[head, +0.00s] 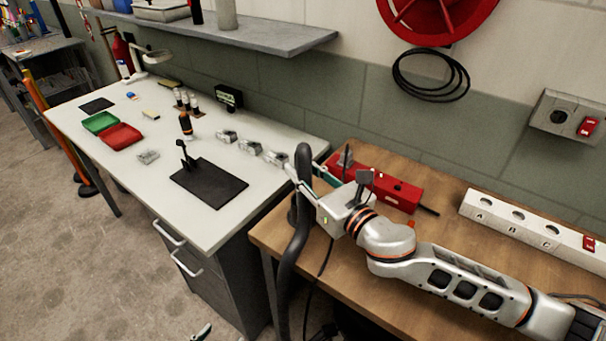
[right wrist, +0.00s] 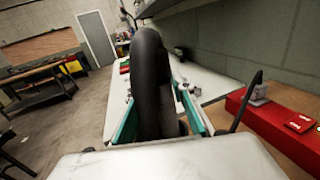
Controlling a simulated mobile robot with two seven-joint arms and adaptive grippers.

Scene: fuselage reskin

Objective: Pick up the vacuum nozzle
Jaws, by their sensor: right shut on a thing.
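The vacuum nozzle with its thick black hose (head: 291,252) stands at the left end of the wooden bench, and the hose hangs down in front of the bench edge. My right gripper (head: 304,182) is shut around the upper black part. In the right wrist view the black curved hose (right wrist: 150,85) rises between the teal fingers of the right gripper (right wrist: 158,112). The nozzle's mouth cannot be made out. A small teal and white tip at the bottom edge of the head view looks like part of my left gripper (head: 201,333); its jaws are mostly cut off.
A red box (head: 400,195) lies behind my right gripper on the wooden bench (head: 345,270). A white strip with lettered sockets (head: 518,222) is at right. The white table (head: 215,225) holds a black mat (head: 222,190), a red tray (head: 120,137) and a green tray (head: 100,123).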

